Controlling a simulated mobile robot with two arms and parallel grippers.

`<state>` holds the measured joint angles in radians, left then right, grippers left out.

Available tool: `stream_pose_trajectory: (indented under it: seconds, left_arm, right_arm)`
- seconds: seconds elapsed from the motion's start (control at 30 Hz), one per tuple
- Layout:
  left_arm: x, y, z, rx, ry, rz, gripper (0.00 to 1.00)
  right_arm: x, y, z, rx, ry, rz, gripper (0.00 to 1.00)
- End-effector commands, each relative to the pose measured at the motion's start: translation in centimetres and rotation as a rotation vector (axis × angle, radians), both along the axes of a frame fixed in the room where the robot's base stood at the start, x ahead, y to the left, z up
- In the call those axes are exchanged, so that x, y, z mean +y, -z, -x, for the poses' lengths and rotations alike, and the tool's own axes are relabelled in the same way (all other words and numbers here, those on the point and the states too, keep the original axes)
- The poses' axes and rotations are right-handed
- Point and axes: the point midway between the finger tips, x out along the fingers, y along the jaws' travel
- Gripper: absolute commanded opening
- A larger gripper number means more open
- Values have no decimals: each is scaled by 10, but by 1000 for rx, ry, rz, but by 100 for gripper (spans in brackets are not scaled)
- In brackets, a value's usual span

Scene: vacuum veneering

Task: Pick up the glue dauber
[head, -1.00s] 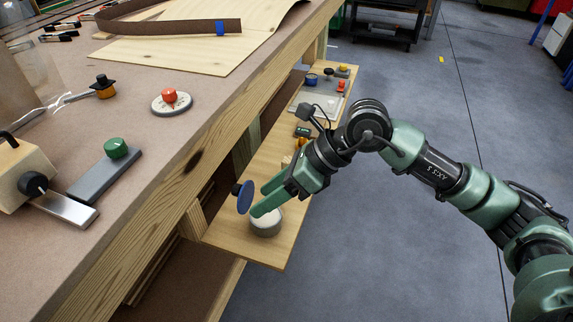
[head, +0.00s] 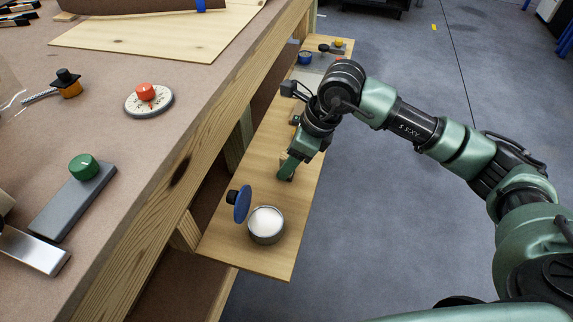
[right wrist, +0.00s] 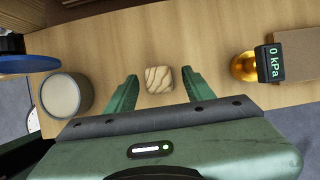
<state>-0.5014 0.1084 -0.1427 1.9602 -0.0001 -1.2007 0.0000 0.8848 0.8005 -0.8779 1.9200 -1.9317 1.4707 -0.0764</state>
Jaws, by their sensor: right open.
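A small block with a striped wood-grain top (right wrist: 158,79), which appears to be the glue dauber, sits on the wooden side shelf (head: 230,250). My right gripper (right wrist: 158,88) is open, with one finger on each side of the block and a gap to both. In the head view my right gripper (head: 286,172) points down over the shelf and mostly hides the block. A round pot of white glue (head: 266,224) stands nearer on the shelf; the pot also shows at left in the right wrist view (right wrist: 66,95).
A blue disc with a black knob (head: 242,204) stands upright beside the pot. A brass gauge reading 0 kPa (right wrist: 271,62) stands on the block's other side. The workbench (head: 150,150) rises left of the shelf and holds a green-knobbed grey bar (head: 72,200) and a red-knobbed dial (head: 148,99).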

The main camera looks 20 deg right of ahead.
Motion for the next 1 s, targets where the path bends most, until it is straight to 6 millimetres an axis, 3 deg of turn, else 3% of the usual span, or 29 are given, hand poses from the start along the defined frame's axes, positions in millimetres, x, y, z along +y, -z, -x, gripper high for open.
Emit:
stream_pose_trajectory:
  seconds: [0.1,0.33,0.5,0.53,0.83,1.0]
  left_arm:
    - [0,-6,-1,-5,-1,0,36]
    - [0,-9,0,-3,-1,1,36]
    - [0,-8,0,-4,-1,1,36]
    - [0,-8,0,-4,-1,1,36]
    - [0,-7,0,-1,-1,0,36]
    - [0,-6,0,-4,-1,1,36]
  right_arm:
    - [5,15,-3,2,0,0,53]
    - [6,17,-4,-1,0,-1,53]
    - [6,17,-4,-1,0,-1,5]
    - [6,17,-4,-1,0,-1,0]
    - [6,15,-4,-1,0,-1,0]
    - [6,4,-5,-4,0,-1,0]
